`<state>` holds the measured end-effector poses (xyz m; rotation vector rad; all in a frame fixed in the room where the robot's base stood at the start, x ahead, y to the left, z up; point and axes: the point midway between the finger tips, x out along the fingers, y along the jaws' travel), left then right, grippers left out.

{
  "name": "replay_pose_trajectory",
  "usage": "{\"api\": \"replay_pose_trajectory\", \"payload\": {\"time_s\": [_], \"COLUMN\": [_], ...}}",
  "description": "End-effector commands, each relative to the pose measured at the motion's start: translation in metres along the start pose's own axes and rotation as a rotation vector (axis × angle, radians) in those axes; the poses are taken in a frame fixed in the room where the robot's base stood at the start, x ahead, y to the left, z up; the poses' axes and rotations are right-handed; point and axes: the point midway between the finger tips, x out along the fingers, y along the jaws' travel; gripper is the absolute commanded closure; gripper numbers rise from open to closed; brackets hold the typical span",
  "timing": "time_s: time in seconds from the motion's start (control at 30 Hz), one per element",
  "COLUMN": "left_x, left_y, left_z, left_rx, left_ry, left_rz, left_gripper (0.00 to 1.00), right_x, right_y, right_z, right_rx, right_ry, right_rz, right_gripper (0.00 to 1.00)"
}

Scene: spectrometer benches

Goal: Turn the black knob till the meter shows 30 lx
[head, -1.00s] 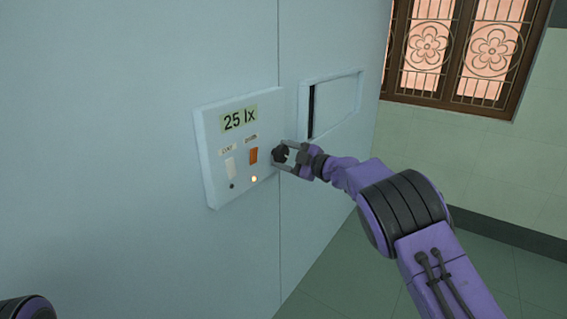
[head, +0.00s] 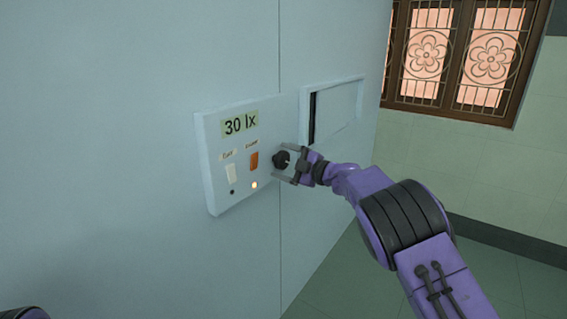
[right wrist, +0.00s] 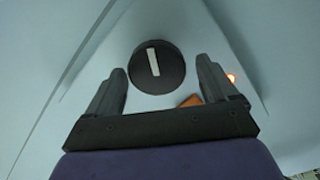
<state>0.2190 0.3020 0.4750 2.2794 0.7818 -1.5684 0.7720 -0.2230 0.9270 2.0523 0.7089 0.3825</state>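The black knob (head: 280,160) is on the right side of the pale control panel (head: 212,190). In the right wrist view the knob (right wrist: 158,82) is a round black disc with a white pointer line, nearly upright in that view. The meter (head: 240,124) on the panel reads 30 lx. My right gripper (head: 286,162) is at the knob, its fingers open on either side. My left gripper is not in view.
A white switch (head: 230,173) and an orange switch (head: 254,160) sit left of the knob. A lit lamp (head: 254,185) is under the orange one. A framed recess (head: 338,104) is to the upper right. Free floor lies to the right.

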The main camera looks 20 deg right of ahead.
Motion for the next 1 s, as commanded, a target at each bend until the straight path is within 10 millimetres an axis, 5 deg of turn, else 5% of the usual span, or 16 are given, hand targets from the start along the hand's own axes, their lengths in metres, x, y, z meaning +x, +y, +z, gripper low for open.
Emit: {"api": "replay_pose_trajectory", "payload": {"time_s": [0.27,0.7,1.0], "left_x": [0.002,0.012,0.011], "left_y": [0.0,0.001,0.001], "left_z": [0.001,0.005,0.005], "left_rx": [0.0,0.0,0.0], "left_ry": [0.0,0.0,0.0], "left_rz": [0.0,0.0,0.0], "left_gripper": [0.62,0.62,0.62], "right_x": [-0.013,-0.101,-0.107], "right_y": [0.001,0.0,0.0], "right_z": [0.001,0.0,-0.001], "right_rx": [0.0,0.0,0.0], "right_ry": [-0.003,-0.002,0.0], "right_rz": [0.002,0.002,0.001], "right_gripper": [0.14,0.14,0.14]}}
